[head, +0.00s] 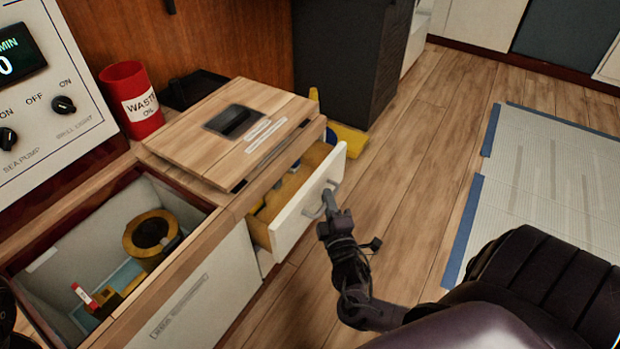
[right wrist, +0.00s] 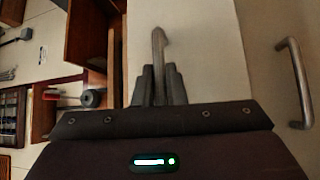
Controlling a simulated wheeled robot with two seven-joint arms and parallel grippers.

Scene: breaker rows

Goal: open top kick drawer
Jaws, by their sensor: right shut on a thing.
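The top drawer (head: 300,213) has a white front and stands partly open under the wooden counter in the head view. Yellow things show inside it. My right gripper (head: 328,203) is shut on the drawer's metal bar handle (head: 332,186). In the right wrist view the two dark fingers (right wrist: 160,82) close around the handle (right wrist: 159,45), in front of the pale drawer front (right wrist: 205,50).
A red waste oil can (head: 131,100) stands on the counter by a switch panel (head: 45,85). An open bin (head: 45,255) at left holds a yellow roll and small items. A second bar handle (right wrist: 295,80) shows at right in the wrist view.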

